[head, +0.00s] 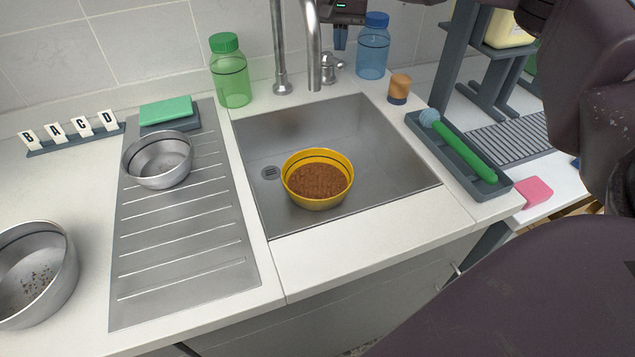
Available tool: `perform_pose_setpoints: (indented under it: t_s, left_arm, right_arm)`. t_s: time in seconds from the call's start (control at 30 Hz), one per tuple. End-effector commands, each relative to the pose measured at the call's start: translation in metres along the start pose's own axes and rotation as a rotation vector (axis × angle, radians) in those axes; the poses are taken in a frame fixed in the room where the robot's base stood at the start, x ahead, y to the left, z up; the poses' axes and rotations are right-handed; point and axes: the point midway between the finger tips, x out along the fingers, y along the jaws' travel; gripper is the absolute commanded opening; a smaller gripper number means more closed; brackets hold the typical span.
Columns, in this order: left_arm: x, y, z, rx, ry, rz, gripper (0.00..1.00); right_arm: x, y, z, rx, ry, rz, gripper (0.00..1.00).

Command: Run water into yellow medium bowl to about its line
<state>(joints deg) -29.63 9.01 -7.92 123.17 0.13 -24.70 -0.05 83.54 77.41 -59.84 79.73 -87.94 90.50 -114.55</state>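The yellow medium bowl (318,201) stands upright in the sink, holding brown pellets, with a dark line inside below its rim. The tap spout (313,60) hangs behind and above the bowl; no water stream shows from its mouth. The tap's lever (333,68) is on a short base to the right of the spout. My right gripper (340,46) points down just above the lever, with a small gap seeming to lie between them. Its fingers show as one narrow bluish shape, so I cannot tell whether they are open. My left gripper is out of view.
A green bottle (231,75) and a blue bottle (373,50) flank the tap. A metal bowl (158,160) stands on the drainboard (185,260). A tray (460,160) holds a green-handled brush.

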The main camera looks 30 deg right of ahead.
Motion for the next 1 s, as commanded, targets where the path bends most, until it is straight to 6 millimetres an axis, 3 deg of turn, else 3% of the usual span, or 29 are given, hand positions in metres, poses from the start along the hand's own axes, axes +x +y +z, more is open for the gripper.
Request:
perform_pose_setpoints:
  t_s: [1.0]
  left_arm:
    - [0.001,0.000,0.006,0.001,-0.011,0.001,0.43]
  right_arm:
    - [0.028,0.000,0.000,0.000,-0.001,0.001,0.00]
